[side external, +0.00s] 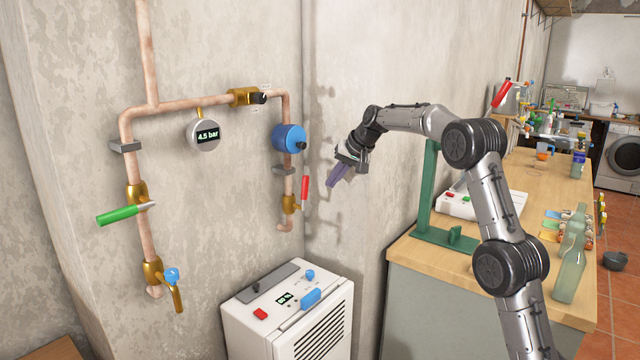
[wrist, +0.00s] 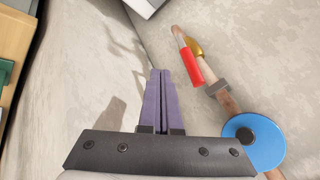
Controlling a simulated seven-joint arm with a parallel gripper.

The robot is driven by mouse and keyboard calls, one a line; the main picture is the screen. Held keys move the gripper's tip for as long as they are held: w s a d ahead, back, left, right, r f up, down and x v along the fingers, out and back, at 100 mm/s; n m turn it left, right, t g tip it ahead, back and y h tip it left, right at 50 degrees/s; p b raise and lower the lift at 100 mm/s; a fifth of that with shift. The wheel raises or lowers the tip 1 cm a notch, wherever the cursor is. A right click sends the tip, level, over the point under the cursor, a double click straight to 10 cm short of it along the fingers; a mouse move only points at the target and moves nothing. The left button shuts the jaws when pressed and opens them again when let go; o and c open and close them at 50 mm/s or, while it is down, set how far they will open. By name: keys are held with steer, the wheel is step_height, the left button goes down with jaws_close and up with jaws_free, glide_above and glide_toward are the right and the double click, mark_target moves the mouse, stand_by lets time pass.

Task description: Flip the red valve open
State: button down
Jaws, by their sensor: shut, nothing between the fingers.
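The red valve lever (side external: 305,191) stands upright beside its brass body (side external: 290,204), low on the right-hand copper pipe. In the wrist view the red lever (wrist: 190,66) shows above and to the right of my fingertips, with the brass body (wrist: 195,47) behind it. My gripper (side external: 331,184) is shut and empty, its purple fingers pointing down and left. It is to the right of the red lever in the side view and apart from it. In the wrist view my closed fingers (wrist: 160,72) point up the picture, with bare wall around them.
A blue round fitting (side external: 289,138) sits above the valve on the same pipe. A green lever (side external: 118,215) and a pressure gauge (side external: 203,133) are on the left pipework. A white appliance (side external: 290,318) stands below. A green stand (side external: 428,195) is on the workbench at right.

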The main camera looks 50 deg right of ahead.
steer(key=v, duration=0.7)
steer(key=w+a+f, duration=0.1)
steer(key=w+f, duration=0.6)
steer(key=w, duration=0.1)
steer(key=shift+w+a, duration=0.2)
stand_by(0.3)
